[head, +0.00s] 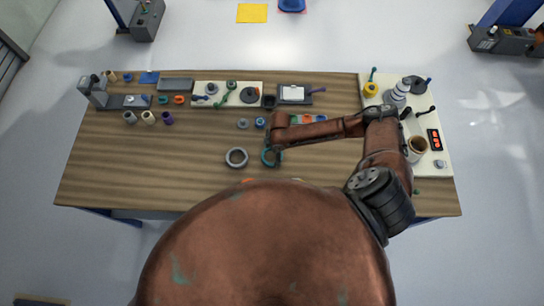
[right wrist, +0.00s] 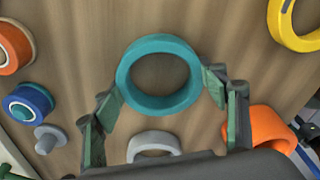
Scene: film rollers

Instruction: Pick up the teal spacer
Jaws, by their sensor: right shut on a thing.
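The teal spacer (head: 265,159) is a thick ring near the middle of the wooden table. In the right wrist view the teal spacer (right wrist: 122,77) sits between the two fingers, its opening facing the camera. My right gripper (head: 271,151) is shut on it, one finger pressing each side of its outer wall; the fingers also show in the right wrist view (right wrist: 164,82). The gripper and wrist hide part of the ring in the head view. I cannot tell whether it is clear of the tabletop. My left gripper is not in view.
A grey ring (head: 237,157) lies just left of the teal spacer. A blue ring (head: 260,122) and a small grey part (head: 242,123) lie behind. A white board (head: 440,172) with a mug (head: 417,146) is at the right. The left front of the wooden table (head: 150,170) is clear.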

